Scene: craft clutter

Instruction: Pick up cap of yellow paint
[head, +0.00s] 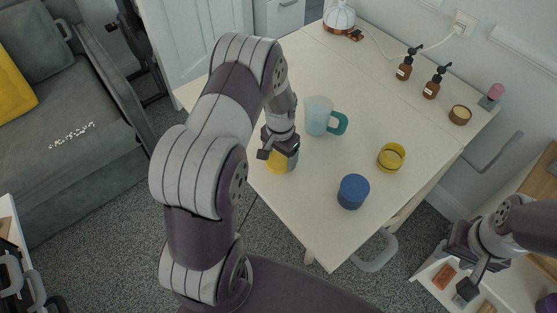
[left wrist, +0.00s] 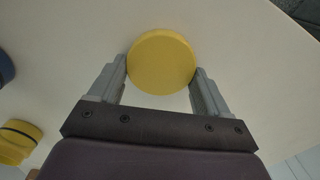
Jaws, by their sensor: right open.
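The round yellow cap (left wrist: 161,62) lies between the two fingers of my left gripper (left wrist: 160,75) in the left wrist view, centred between the tips. The fingers are at or very near its edges; contact is not clear. In the head view my left gripper (head: 277,145) points down over this yellow thing (head: 284,163) near the table's left edge and hides part of it. My right gripper (head: 465,268) is open and empty, off the table at the lower right.
A blue jar (head: 353,191) and another yellow round thing (head: 391,157) stand to the right. A pitcher with a teal handle (head: 318,116) stands close behind my left gripper. Brown bottles (head: 404,68) and a small wooden-sided jar (head: 460,115) are further back. The table's middle (head: 361,105) is clear.

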